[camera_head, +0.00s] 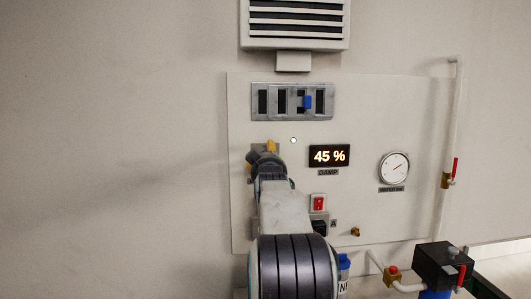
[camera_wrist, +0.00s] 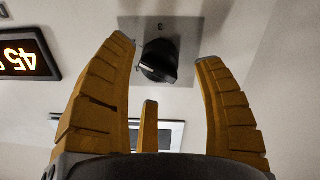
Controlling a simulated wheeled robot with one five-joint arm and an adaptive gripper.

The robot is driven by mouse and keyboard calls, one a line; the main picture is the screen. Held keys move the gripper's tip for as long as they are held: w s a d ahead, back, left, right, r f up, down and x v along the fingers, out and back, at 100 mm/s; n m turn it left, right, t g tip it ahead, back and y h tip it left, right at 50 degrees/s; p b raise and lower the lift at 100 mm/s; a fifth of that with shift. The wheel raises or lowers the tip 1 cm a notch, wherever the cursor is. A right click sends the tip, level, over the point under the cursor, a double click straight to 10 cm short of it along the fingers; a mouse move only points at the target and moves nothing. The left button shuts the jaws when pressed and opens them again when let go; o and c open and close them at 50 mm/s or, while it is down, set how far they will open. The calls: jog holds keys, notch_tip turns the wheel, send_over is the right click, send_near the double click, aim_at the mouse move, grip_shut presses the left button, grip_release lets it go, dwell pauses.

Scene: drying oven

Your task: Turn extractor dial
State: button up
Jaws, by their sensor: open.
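The extractor dial (camera_wrist: 159,61) is a black knob on a grey square plate (camera_wrist: 188,32) in the wrist view. It sits between and just beyond the tips of my gripper (camera_wrist: 165,50). The yellow fingers are spread open, one on each side of the dial, and no contact is clear. In the head view my gripper (camera_head: 270,147) is at the panel, left of the lit display, and my arm hides most of the dial there.
The white panel (camera_head: 360,125) carries a "45 %" display (camera_head: 329,156), a red switch (camera_head: 318,202), a round gauge (camera_head: 395,167) and a slotted grey unit (camera_head: 291,101). A vent (camera_head: 294,25) is above. Pipes and a black-and-blue device (camera_head: 441,266) stand at lower right.

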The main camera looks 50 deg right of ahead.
jog(key=shift+x, duration=0.9)
jog(key=shift+c, duration=0.2)
jog(key=c, duration=1.1)
jog(key=shift+r, duration=0.2)
